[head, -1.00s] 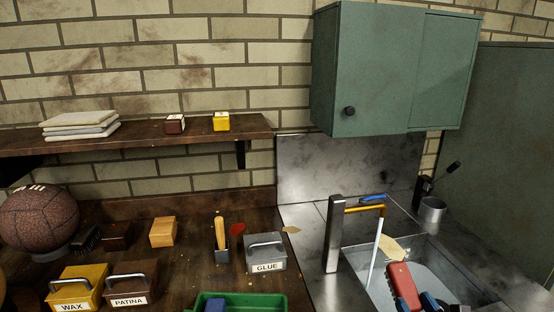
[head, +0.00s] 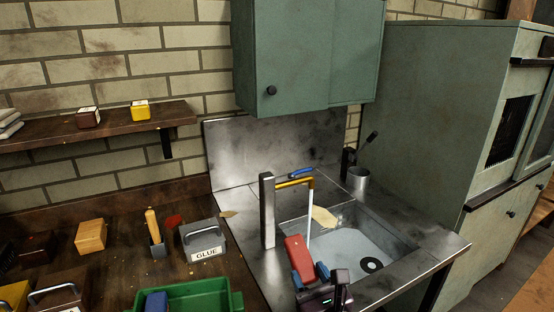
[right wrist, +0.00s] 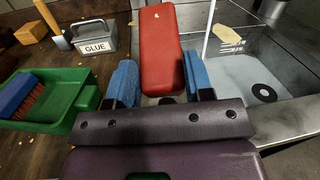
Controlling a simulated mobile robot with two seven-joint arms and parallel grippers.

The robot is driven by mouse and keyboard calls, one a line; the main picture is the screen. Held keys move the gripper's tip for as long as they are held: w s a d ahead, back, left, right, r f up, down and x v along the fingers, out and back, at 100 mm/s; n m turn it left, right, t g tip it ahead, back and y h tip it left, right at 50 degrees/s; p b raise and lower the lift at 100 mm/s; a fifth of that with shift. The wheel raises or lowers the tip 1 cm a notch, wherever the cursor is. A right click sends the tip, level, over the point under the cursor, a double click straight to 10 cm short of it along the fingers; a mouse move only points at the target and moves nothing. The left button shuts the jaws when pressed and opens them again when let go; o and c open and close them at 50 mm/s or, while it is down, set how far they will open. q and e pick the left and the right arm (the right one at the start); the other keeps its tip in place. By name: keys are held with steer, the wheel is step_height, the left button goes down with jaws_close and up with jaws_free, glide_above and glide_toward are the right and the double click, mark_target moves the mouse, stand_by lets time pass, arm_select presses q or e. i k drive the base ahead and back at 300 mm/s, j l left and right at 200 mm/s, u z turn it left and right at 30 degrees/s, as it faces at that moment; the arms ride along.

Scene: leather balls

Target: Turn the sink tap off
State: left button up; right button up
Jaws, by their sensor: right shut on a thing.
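The sink tap has a grey upright post (head: 267,210), a yellow spout (head: 295,183) and a blue lever (head: 301,172) on top. A thin pale stream (head: 309,222) runs from the spout down into the sink (head: 375,246); the stream also shows in the right wrist view (right wrist: 209,30). My right gripper (head: 310,277) is at the sink's front left, in front of and below the tap. Its blue fingers are shut on a red block (head: 297,249), which lies between them in the right wrist view (right wrist: 160,50). My left gripper is out of view.
A green tray (head: 190,296) holding a blue-backed brush (right wrist: 22,96) lies to the left. The grey GLUE box (head: 203,240) stands behind it. A metal cup (head: 358,179) stands at the sink's back right. A green cabinet (head: 308,55) hangs above the sink's back.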

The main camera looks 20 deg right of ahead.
mark_target(292, 175)
steer(key=k, duration=0.55)
steer(key=k+z, duration=0.1)
steer(key=z, duration=1.05)
steer(key=i+z, duration=0.65)
steer(key=k+j, duration=0.05)
steer(key=k, duration=0.05)
